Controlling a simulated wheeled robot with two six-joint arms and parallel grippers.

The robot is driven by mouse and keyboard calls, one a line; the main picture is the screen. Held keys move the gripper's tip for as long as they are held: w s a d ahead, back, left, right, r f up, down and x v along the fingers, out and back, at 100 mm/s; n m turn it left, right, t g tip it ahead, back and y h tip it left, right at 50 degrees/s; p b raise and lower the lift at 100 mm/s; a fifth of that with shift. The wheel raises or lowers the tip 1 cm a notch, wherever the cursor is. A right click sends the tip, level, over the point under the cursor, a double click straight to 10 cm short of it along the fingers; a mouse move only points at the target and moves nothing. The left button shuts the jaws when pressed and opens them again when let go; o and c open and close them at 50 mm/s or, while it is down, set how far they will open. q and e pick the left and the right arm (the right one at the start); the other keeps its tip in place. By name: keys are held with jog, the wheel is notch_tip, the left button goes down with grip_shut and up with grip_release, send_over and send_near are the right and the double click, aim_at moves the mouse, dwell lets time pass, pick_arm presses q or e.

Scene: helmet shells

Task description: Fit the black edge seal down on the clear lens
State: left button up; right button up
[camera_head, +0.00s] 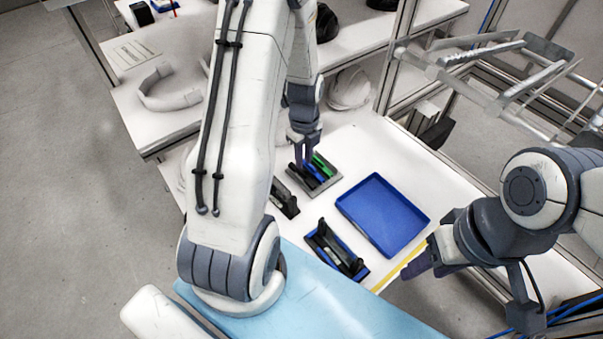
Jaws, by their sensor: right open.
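My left gripper (306,152) reaches down from the upper middle over a grey plate (327,187) that bears dark, blue and green pieces. Its fingertips overlap these pieces in the picture; I cannot tell whether it grips one. My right gripper (412,270) is open near the table's right front edge, away from the parts. A small blue tray (360,276) holds black parts (338,248). A dark block-like part (284,198) lies left of it, partly behind my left arm. I cannot make out which piece is the black edge seal or the clear lens.
A larger blue tray (382,213) lies empty on the white table. A yellow strip (398,271) runs along the table edge by my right gripper. A white helmet shell (349,89) stands behind. A metal rack (500,80) stands at the upper right.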

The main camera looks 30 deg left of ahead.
aim_at(302, 171)
pick_arm(q)
jog(key=shift+a+f+p, duration=0.15)
jog(key=shift+f+p, duration=0.1)
jog(key=shift+f, duration=0.9)
jog(key=shift+a+f+p, duration=0.15)
jog(key=shift+f+p, duration=0.1)
jog(key=shift+f, duration=0.9)
grip_shut()
jog(key=shift+r, duration=0.15)
